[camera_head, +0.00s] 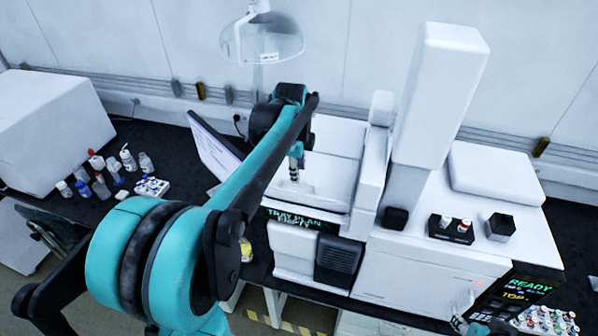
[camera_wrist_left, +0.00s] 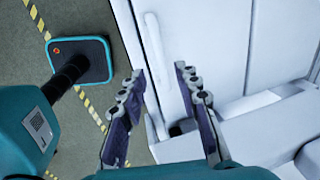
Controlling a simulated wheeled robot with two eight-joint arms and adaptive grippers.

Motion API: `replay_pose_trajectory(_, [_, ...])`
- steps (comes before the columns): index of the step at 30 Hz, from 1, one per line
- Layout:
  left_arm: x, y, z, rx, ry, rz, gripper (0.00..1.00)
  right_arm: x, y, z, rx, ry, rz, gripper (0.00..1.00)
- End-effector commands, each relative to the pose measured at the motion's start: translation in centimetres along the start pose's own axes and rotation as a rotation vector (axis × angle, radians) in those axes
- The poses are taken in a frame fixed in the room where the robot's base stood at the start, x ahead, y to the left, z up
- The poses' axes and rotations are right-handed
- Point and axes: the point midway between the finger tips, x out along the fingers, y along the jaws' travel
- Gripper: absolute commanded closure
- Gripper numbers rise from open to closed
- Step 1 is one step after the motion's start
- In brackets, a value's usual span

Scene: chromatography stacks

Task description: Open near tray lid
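The white instrument stack (camera_head: 330,150) stands mid-bench with a dark display strip (camera_head: 300,220) reading "TRAY PLAN" and a pale tray area (camera_head: 322,195) just above it. I cannot tell for sure which panel is the near tray lid. My left gripper (camera_head: 295,165) reaches over this area, largely hidden by its own arm. A white panel (camera_wrist_left: 212,40) lies just beyond the fingertips; contact is not clear. Only a small part of my right arm shows at the bottom right.
A tall white tower (camera_head: 440,95) rises right of the tray area. A monitor (camera_head: 212,150) stands close on the left. Bottles (camera_head: 128,158) and a vial rack (camera_head: 152,187) sit on the black bench at left. More vials (camera_head: 548,322) are at bottom right.

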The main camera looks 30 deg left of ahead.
Motion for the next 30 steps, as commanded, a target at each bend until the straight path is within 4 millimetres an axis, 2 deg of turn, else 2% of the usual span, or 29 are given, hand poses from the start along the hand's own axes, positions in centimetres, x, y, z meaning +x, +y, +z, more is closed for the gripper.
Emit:
replay_pose_trajectory(3, [1.8,0.0,0.0,-0.001,0.000,0.000,0.68,-0.2,0.0,-0.2,0.000,0.000,0.000,0.60])
replay_pose_trajectory(7, [3.0,0.0,0.0,-0.001,0.000,0.000,0.68,-0.3,0.0,-0.2,0.000,0.000,0.000,0.60])
replay_pose_trajectory(17, [3.5,0.0,0.0,-0.001,0.000,-0.001,0.68,-0.3,0.0,-0.2,0.000,0.000,0.000,0.60])
replay_pose_trajectory(18, [3.5,0.0,0.0,-0.001,0.000,-0.001,0.78,-0.3,0.0,-0.2,0.000,0.000,0.000,0.60])
replay_pose_trajectory(21, [3.4,0.0,0.0,-0.001,0.000,-0.001,1.00,-0.3,0.0,-0.2,0.000,0.000,0.000,0.60])
replay_pose_trajectory(30, [3.3,-0.1,0.0,-0.001,0.000,0.006,1.00,-0.3,0.0,-0.3,0.000,0.000,0.000,0.60])
